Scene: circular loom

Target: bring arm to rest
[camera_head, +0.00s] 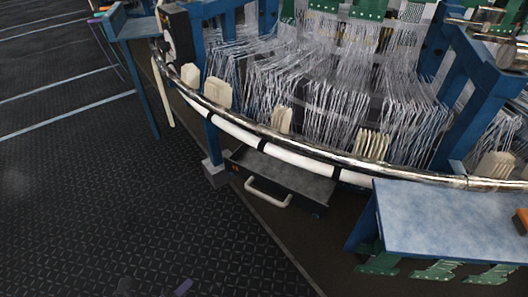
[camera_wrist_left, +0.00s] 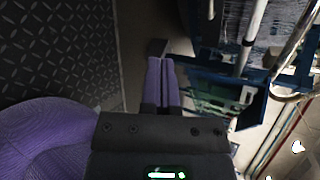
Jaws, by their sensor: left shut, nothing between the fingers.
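My left gripper shows in the left wrist view (camera_wrist_left: 161,62) with its two purple fingers side by side, shut and empty. In the head view only a small purple piece of it (camera_head: 183,287) shows at the bottom edge, over the dark floor and apart from the loom. The rest of my left arm is out of the head view, apart from faint dark shapes near that edge. My right gripper is in neither view.
The circular loom's metal rail (camera_head: 290,137) curves across the head view, with white threads (camera_head: 325,95) behind it. A dark box with a white handle (camera_head: 268,194) sits below. A blue table (camera_head: 450,220) stands at lower right. Patterned floor (camera_head: 90,190) at left is clear.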

